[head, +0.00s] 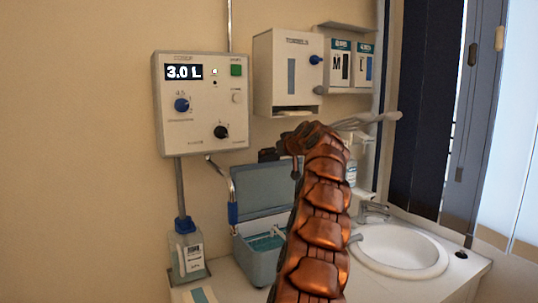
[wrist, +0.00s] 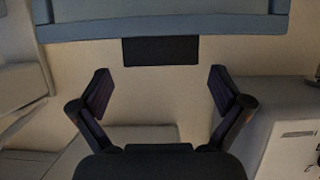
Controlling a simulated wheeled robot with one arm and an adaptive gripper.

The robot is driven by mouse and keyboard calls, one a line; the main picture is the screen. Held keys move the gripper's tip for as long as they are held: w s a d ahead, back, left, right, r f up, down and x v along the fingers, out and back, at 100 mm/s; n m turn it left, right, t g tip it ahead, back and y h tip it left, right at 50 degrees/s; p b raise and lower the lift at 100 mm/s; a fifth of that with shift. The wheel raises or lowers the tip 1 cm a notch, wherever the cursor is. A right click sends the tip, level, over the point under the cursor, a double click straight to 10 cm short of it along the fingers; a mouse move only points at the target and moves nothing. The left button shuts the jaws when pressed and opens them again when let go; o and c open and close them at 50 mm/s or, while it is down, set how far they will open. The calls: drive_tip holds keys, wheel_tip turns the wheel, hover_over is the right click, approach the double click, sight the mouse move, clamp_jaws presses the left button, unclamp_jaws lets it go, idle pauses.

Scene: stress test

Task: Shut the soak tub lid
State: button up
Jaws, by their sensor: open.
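The soak tub (head: 258,262) is a blue-grey box on the counter, with teal liquid inside. Its lid (head: 262,187) stands raised, roughly upright, at the back of the tub. My copper-coloured arm covers the right part of both. In the wrist view my gripper (wrist: 160,80) is open, with nothing between its two dark fingers. A blue-grey panel, which looks like the lid (wrist: 165,27), spans the top of that view beyond the fingertips, apart from them. In the head view the gripper is mostly hidden behind the arm, near the lid's top edge.
A control box (head: 200,103) reading 3.0 L hangs on the wall at left. A towel dispenser (head: 288,72) hangs above the arm. A bottle (head: 187,255) stands left of the tub, and a sink (head: 400,250) lies to the right.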

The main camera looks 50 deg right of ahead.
sight(270, 156)
drive_tip(key=shift+p+x, duration=0.8)
drive_tip(key=shift+x, duration=1.45)
drive_tip(key=shift+f, duration=0.1)
drive_tip(key=c, duration=1.3)
drive_tip(key=shift+s+a+f+b, duration=0.1)
drive_tip(key=shift+s+b, duration=0.05)
drive_tip(key=shift+b, duration=0.35)
drive_tip(key=shift+c, duration=0.2)
